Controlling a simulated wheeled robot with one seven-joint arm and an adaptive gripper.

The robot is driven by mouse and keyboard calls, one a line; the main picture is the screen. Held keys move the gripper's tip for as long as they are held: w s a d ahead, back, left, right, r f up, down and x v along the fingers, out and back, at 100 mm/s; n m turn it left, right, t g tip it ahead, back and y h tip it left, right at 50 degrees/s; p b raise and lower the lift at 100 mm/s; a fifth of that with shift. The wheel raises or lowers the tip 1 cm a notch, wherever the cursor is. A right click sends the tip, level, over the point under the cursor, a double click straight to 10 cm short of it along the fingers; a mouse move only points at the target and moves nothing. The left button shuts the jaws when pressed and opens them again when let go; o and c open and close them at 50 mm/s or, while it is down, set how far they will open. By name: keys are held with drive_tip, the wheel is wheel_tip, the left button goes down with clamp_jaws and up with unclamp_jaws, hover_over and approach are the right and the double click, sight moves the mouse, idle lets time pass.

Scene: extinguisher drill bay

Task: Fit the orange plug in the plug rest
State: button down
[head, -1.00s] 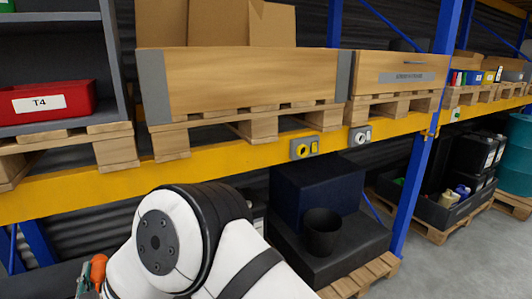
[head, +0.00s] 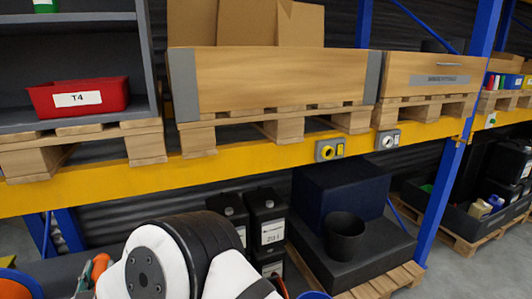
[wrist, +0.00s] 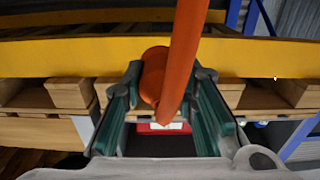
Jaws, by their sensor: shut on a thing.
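The orange plug (wrist: 152,74) is between the green-padded fingers of my gripper (wrist: 165,108) in the wrist view, with a thick orange stem or cable crossing in front of it. My gripper is shut on it. In the head view, the plug (head: 100,266) shows as a small orange piece beside my arm at the lower left, and the fingers are mostly hidden. Two grey plates sit on the yellow beam: one with a yellow ring (head: 329,151), one with a white ring (head: 388,140). I cannot tell which is the plug rest. Both are apart from the plug.
The yellow beam (head: 240,159) crosses the bay, bearing pallets, wooden crates and a red T4 bin (head: 78,97). Below stand dark canisters (head: 267,217) and a black bucket (head: 344,237). A blue upright (head: 440,190) stands right. The wrist view looks upside down.

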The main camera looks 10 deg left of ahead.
drive_tip(key=shift+s+a+f, duration=0.2)
drive_tip(key=shift+s+a, duration=0.35)
drive_tip(key=shift+a, duration=0.25)
drive_tip(key=shift+s+a+f, duration=0.15)
drive_tip(key=shift+s+a, duration=0.4)
drive_tip(key=shift+a, duration=0.25)
drive_tip(key=s+a+f+b, duration=0.2)
drive_tip(key=s+a, duration=0.3)
drive_tip(key=a, duration=0.2)
drive_tip(key=s+a+f+b, duration=0.1)
drive_tip(key=s+a+b, duration=0.2)
drive_tip(key=a, duration=0.5)
drive_tip(key=shift+s+f+b, duration=0.3)
drive_tip(key=shift+s+f, duration=0.1)
drive_tip(key=shift+s, duration=0.5)
drive_tip(key=shift+r, duration=0.1)
idle(0.5)
